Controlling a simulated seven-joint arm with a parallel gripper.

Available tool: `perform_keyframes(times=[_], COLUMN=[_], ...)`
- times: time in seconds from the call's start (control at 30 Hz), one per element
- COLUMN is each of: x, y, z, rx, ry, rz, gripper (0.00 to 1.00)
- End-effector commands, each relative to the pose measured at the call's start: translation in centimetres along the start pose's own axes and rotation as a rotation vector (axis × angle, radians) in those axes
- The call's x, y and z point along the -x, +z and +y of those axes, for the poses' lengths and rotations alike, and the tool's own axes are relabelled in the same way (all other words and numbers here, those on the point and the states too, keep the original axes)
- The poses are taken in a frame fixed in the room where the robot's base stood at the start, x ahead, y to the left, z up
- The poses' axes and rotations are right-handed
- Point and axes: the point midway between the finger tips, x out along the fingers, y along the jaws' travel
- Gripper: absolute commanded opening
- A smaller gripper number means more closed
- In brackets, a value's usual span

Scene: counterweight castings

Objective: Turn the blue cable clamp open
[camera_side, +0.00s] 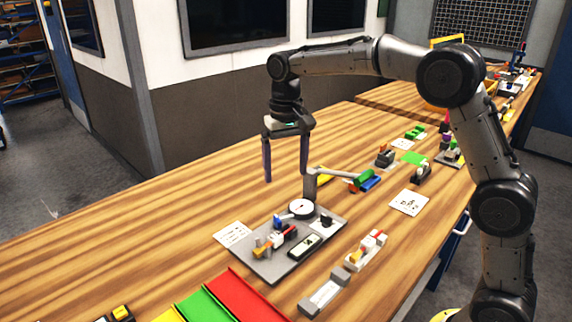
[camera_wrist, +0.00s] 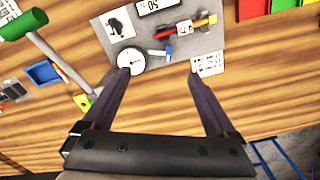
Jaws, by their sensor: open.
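A small blue piece (camera_side: 278,221), which looks like the blue cable clamp, stands on the grey plate (camera_side: 262,268) beside a round white dial (camera_side: 301,208). In the wrist view the blue piece (camera_wrist: 168,53) lies just right of the dial (camera_wrist: 131,61), with a white part beside it. I cannot tell its exact turn position. My gripper (camera_side: 286,177) points down above the far side of the plate, apart from the clamp. In the wrist view my gripper (camera_wrist: 159,74) is open and empty, its fingers spread below the blue piece.
A red-and-yellow fixture (camera_side: 276,240) and a display box (camera_side: 304,247) share the plate. A post with a green-ended arm (camera_side: 364,179) rises close by on the right. Red, green and yellow trays (camera_side: 246,295) lie in front. The table's left is clear.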

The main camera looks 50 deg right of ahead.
Motion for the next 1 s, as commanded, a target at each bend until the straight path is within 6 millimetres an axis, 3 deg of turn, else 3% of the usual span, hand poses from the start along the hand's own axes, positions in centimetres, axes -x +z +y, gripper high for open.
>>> perform_keyframes(times=[0.37, 0.57, 0.67, 0.8, 0.87, 1.0], x=[0.7, 0.6, -1.0, -3.2, -3.7, -4.3], y=[0.0, -0.6, -1.6, -1.7, -1.5, -0.8], z=[0.0, 0.4, 3.2, 7.7, 8.9, 10.3], rx=[0.0, 0.084, 0.241, 0.572, 0.74, 1.16], ry=[0.0, 0.017, 0.15, 0.418, 0.533, 0.786], rz=[0.0, 0.027, 0.062, 0.069, 0.06, 0.022], gripper=[0.92, 0.58, 0.4, 0.14, 0.04, 0.0])
